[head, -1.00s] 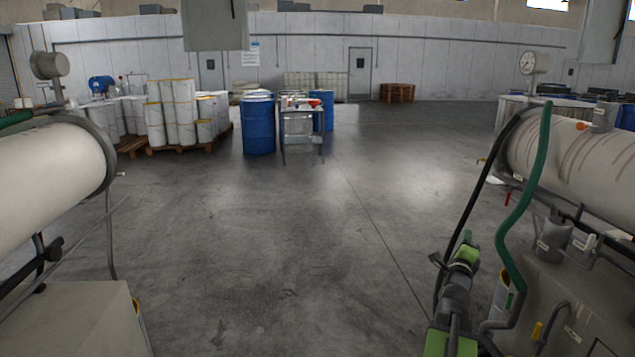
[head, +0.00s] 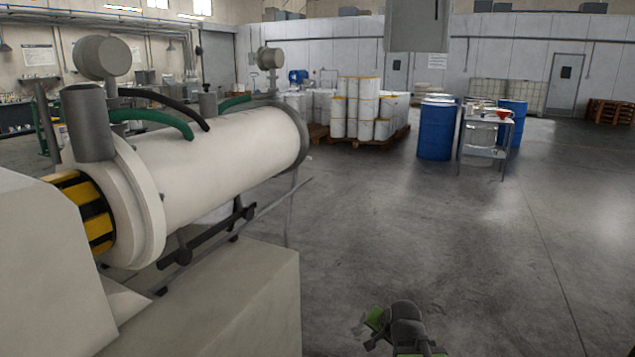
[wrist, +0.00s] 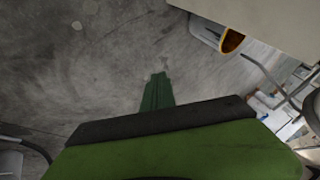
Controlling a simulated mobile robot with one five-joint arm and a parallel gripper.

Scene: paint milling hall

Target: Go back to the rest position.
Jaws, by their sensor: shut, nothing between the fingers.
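My gripper (wrist: 157,92) shows in the wrist view as dark green fingers, closed together with nothing between them, above the grey concrete floor. In the head view my green and grey arm (head: 405,328) is low at the bottom edge, right of the mill's base. The fingertips are hard to make out there.
A white horizontal mill (head: 225,150) on a beige base (head: 235,300) stands close on the left. White drums (head: 355,110) on a pallet, a blue drum (head: 437,130) and a small table (head: 487,151) stand farther back. A bucket with orange contents (wrist: 232,40) shows in the wrist view. The floor ahead and right is open.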

